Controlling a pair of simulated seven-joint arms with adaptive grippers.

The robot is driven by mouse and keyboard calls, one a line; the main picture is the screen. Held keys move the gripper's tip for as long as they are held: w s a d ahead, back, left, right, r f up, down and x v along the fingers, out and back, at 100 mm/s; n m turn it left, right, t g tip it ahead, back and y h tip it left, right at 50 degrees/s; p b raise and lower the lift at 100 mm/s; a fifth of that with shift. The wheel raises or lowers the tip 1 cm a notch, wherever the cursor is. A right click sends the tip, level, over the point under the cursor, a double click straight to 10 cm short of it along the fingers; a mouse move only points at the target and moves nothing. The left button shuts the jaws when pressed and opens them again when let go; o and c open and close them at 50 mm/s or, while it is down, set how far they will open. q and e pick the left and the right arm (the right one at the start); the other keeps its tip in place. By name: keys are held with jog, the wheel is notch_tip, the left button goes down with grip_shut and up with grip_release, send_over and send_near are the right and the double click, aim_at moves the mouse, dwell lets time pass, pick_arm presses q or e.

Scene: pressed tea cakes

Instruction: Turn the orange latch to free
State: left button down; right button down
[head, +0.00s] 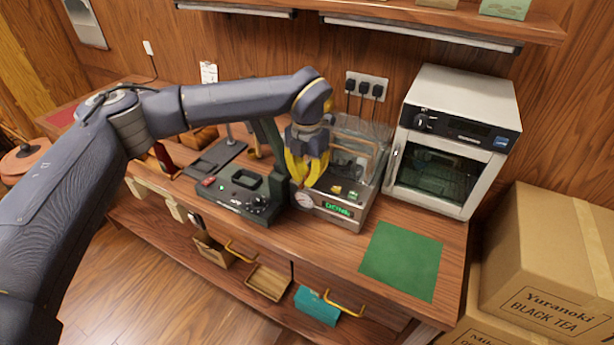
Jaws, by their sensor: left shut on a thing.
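My left gripper (304,180) has yellow fingers and reaches down between the dark green press (240,190) and the metal unit with a green display (345,222). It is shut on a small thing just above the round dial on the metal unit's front. The fingers hide that thing; by its place it looks to be the orange latch, but I cannot make out its shape or how far it is turned. My right gripper is not in view.
A white oven (455,135) stands right of the metal unit, and a green mat (402,260) lies in front of it. Cardboard boxes (550,275) stand at the lower right. A shelf (480,20) overhangs the bench. Drawers with yellow handles (345,303) are below the bench top.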

pick_arm(q)
jog(key=m, duration=0.4)
jog(key=shift+w+a, duration=0.15)
jog(key=shift+a, duration=0.05)
jog(key=m, duration=0.4)
jog(key=shift+w+a+m, duration=0.1)
jog(key=shift+w+m, duration=0.1)
jog(key=shift+m, duration=0.1)
jog(key=m, duration=0.3)
jog(key=shift+w, duration=0.15)
jog(key=shift+w+m, duration=0.2)
jog(key=shift+m, duration=1.8)
jog(key=c, duration=1.5)
grip_release()
